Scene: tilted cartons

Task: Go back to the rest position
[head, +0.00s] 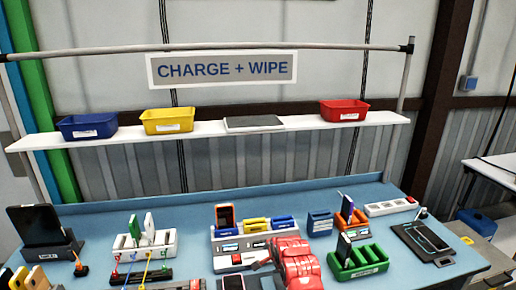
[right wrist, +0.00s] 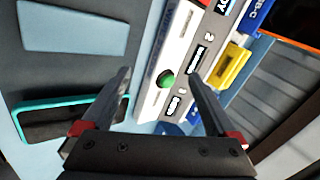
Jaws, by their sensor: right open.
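My right gripper (right wrist: 157,75) is open, with nothing between its fingers in the right wrist view. Its fingers reach over the front of a white and grey charging station (right wrist: 183,55) with a green button (right wrist: 166,82). I cannot tell whether they touch it. In the head view my red right arm (head: 297,264) hangs over the front middle of the blue table, beside the station (head: 236,258). My left gripper is not in view.
The blue table (head: 190,205) is crowded along the front. A green rack (head: 358,262) stands right of my arm. A teal-edged phone (right wrist: 60,120) lies left of the gripper. A white shelf (head: 215,130) with blue, yellow and red bins spans the back; the table strip below it is clear.

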